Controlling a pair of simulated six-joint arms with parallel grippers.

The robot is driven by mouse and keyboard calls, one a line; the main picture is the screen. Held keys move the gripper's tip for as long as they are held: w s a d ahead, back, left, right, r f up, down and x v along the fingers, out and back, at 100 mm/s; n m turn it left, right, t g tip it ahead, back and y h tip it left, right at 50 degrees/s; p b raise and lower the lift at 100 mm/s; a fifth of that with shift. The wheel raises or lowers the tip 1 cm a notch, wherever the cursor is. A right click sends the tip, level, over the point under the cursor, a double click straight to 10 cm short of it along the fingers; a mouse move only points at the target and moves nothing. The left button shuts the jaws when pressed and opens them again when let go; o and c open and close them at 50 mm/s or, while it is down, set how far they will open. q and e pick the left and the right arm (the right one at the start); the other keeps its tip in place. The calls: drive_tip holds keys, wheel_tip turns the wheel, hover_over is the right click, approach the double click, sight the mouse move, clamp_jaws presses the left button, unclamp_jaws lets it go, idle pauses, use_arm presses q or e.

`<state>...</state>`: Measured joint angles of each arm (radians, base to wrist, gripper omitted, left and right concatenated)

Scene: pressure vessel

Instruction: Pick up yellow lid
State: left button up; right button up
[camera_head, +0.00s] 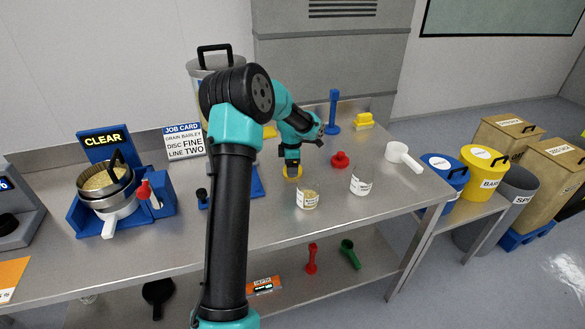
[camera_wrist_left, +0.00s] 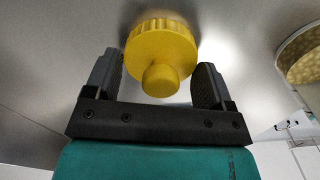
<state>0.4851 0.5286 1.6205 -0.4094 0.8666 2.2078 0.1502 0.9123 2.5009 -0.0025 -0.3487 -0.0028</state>
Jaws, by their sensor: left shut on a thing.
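The yellow lid (camera_head: 292,174) is round, at mid-table just beneath my left gripper (camera_head: 292,163). In the left wrist view the yellow lid (camera_wrist_left: 160,48) shows a ribbed rim and a round central knob. My left gripper (camera_wrist_left: 157,82) has one finger on each side of it and is shut on it. I cannot tell whether the lid touches the table. My right gripper is not in view.
A labelled jar of grain (camera_head: 308,199) stands close to the lid, and a clear labelled jar (camera_head: 361,183) is to its right. A red knobbed lid (camera_head: 340,160) and a white scoop (camera_head: 402,155) lie further right. The blue sieve stand (camera_head: 163,201) is at left.

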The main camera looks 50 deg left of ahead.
use_arm(q)
wheel_tip(320, 180, up, 18)
drive_tip(key=shift+r, duration=0.1)
idle(0.5)
drive_tip(key=shift+d, duration=0.1)
idle(0.4)
